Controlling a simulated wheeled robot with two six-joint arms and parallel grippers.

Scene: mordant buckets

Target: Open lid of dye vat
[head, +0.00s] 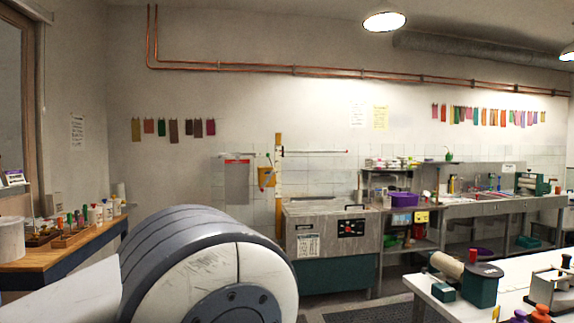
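The dye vat is most likely the steel box-shaped unit (328,252) against the back wall, with a dark control panel and a paper notice on its front. Its flat lid (318,208) looks closed on top, with a dark handle near the right front edge. A large white and grey link of my arm fills the lower left foreground and hides the vat's lower left side. Neither of my grippers shows in this view.
A wooden workbench (62,257) with bottles runs along the left wall. A white table (480,306) with a green-based roller device stands at the front right. Steel shelving (412,246) and a sink counter (492,208) are right of the vat. Dark floor mats (372,312) lie before it.

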